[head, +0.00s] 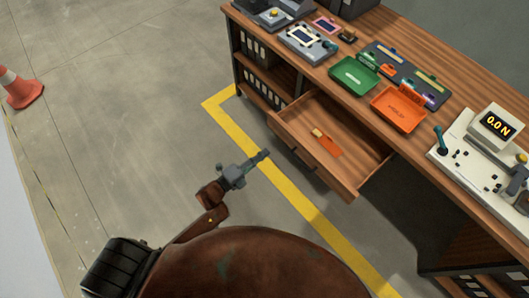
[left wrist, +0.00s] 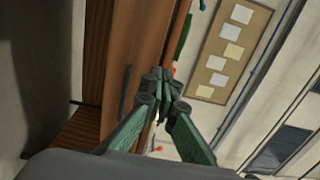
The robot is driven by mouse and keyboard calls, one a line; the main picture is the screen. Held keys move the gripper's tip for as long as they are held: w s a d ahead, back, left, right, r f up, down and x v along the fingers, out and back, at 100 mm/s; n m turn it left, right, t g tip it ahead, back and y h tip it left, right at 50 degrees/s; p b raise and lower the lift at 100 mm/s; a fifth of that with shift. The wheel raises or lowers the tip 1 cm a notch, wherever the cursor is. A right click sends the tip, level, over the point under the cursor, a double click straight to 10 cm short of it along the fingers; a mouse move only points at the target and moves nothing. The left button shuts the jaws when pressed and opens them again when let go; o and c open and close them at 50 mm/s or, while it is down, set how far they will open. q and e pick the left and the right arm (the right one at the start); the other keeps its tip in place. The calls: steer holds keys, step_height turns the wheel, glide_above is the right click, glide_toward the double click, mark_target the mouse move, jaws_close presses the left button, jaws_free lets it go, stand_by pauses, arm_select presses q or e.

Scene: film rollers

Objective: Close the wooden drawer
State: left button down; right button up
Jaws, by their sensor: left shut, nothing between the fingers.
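The wooden drawer (head: 357,157) is pulled out from under the desk, with its front panel (head: 307,160) facing my body. A small orange item (head: 327,143) lies inside it. My left gripper (head: 264,155) is shut and empty, in front of the drawer front, near its left part in the head view. In the left wrist view, the shut green fingers (left wrist: 160,76) appear against a wooden panel (left wrist: 128,60) with a dark handle (left wrist: 125,92). I cannot tell whether the fingers touch the panel. My right gripper is not in view.
The desk (head: 355,50) carries a green tray (head: 354,76), an orange tray (head: 398,109) and a force gauge device (head: 495,125). Shelves with binders (head: 262,55) stand left of the drawer. Yellow floor tape (head: 290,190) runs before the desk. An orange cone (head: 22,90) stands far left.

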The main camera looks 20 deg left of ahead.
mark_target(290, 134)
arm_select(q)
steer(key=b+x, duration=0.1)
steer(key=x, duration=0.3)
steer(key=b+x, duration=0.1)
steer(key=x, duration=0.4)
steer(key=shift+w+d+f, duration=0.15)
steer(key=shift+w+f, duration=0.05)
steer(key=shift+w, duration=0.1)
steer(key=shift+w+d+r, duration=0.1)
steer(key=shift+w+d, duration=0.25)
steer(key=shift+w, duration=0.25)
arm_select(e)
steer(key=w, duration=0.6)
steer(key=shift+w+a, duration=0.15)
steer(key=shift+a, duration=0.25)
arm_select(q)
steer(key=shift+w, duration=0.1)
